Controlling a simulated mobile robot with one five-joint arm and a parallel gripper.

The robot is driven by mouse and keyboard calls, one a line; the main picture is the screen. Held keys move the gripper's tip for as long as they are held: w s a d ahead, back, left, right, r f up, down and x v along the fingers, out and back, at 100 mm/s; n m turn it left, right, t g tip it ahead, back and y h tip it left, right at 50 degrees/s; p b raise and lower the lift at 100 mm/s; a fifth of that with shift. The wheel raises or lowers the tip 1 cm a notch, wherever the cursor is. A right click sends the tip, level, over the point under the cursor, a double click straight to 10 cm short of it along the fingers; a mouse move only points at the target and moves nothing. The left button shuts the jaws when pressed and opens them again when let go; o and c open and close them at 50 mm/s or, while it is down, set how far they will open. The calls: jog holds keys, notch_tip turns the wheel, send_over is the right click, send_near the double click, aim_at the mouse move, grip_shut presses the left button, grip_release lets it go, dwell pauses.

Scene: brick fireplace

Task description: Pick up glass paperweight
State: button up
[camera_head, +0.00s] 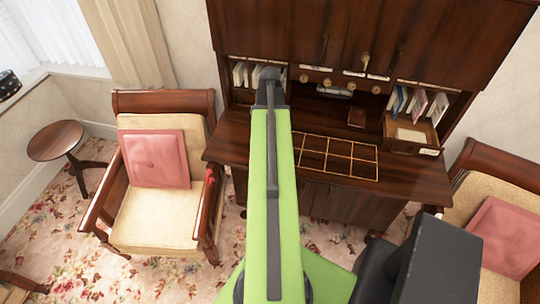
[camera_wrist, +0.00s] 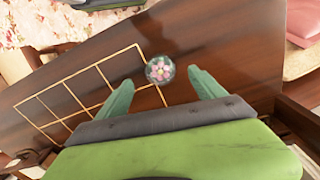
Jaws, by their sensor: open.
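The glass paperweight (camera_wrist: 160,69) is a small clear ball with a pink flower pattern inside. In the wrist view it sits on the dark wooden desk top, just beyond the corner of a gold-lined grid. My gripper (camera_wrist: 161,90) is open, with one green finger to each side and the paperweight between and slightly beyond the fingertips. The fingers do not visibly touch it. In the head view my green arm reaches over the desk (camera_head: 232,144) and hides the paperweight; the fingers are not clearly seen there.
The gold-lined grid (camera_head: 339,156) lies flat on the desk, right of my arm. Behind are books (camera_head: 412,103), an open small drawer (camera_head: 411,136) and a dark small box (camera_head: 357,117). Armchairs with pink cushions (camera_head: 157,159) stand left and right. A round side table (camera_head: 56,141) is far left.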

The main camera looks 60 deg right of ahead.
jog(key=f+b, duration=0.5)
jog(key=f, duration=0.2)
jog(key=shift+d+b, duration=0.35)
jog(key=shift+b, duration=0.05)
jog(key=shift+r, duration=0.15)
grip_shut()
